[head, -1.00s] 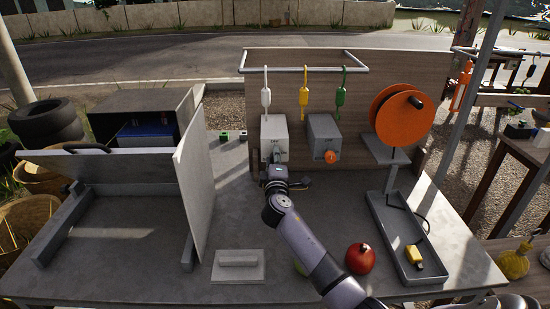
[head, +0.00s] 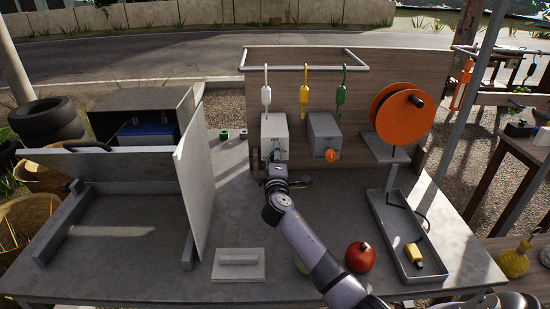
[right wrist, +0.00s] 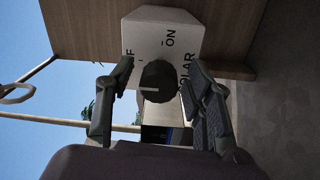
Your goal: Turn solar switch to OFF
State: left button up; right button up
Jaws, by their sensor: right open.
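The solar switch is a pale grey box (head: 274,132) on the upright wooden board, left of a similar box. In the right wrist view its front (right wrist: 150,38) shows "ON", "SOLAR" and a partly hidden word ending in "F". Its round dark knob (right wrist: 158,82) bears a short white mark; I cannot tell its setting for sure. My right gripper (right wrist: 160,100) is open, with one finger on each side of the knob. I see no clear grip on it. In the head view the right gripper (head: 275,170) is just in front of the box, partly hiding the knob.
A second box (head: 323,132) with an orange knob stands to the right, beside an orange reel (head: 402,115). An upright panel (head: 196,180) stands left of my arm.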

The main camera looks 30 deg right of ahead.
jog(key=v, duration=1.2)
jog(key=shift+f, duration=0.1)
dwell(0.4)
